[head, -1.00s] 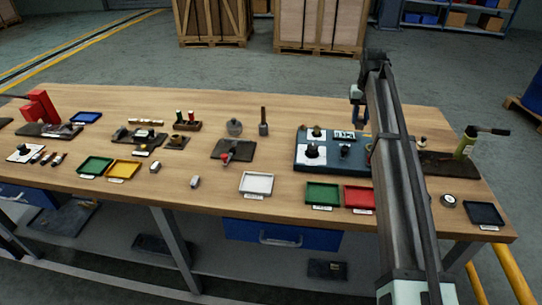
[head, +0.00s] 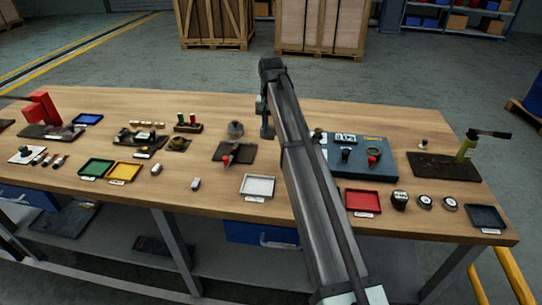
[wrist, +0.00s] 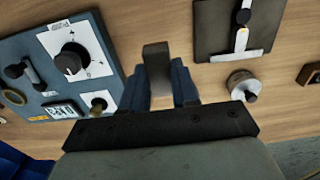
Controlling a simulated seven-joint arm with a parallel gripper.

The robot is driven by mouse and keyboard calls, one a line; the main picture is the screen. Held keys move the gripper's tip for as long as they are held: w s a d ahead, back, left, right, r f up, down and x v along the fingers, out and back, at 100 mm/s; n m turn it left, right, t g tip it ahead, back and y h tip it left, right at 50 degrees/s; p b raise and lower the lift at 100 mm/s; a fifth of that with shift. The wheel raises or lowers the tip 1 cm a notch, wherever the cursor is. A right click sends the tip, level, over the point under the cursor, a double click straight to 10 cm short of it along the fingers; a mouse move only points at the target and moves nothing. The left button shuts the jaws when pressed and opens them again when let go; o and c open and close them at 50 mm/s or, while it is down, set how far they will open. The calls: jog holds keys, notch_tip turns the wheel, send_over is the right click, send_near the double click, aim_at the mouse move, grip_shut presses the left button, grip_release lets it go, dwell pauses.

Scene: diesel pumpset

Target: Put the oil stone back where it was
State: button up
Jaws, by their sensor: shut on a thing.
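My gripper (head: 267,132) hangs over the middle of the workbench, between a dark mat and a blue panel board. In the wrist view its blue fingers (wrist: 162,88) are shut on a plain grey-brown block, which looks like the oil stone (wrist: 156,60). The block stands out beyond the fingers with its end in view. In the head view the block is too small and covered to make out. Whether it touches the bench is unclear.
The blue panel board (head: 390,168) with knobs lies right of my gripper. A dark mat (head: 222,152) with a tool and a round grey weight (head: 235,128) are to its left. A white tray (head: 257,186) and a red tray (head: 363,202) lie in front.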

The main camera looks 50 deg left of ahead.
aim_at(271, 158)
notch_tip(271, 158, down, 10)
jog(key=shift+r, duration=0.15)
dwell(0.4)
jog(key=o, duration=1)
notch_tip(271, 158, up, 12)
jog(key=shift+r, duration=0.1)
dwell(0.5)
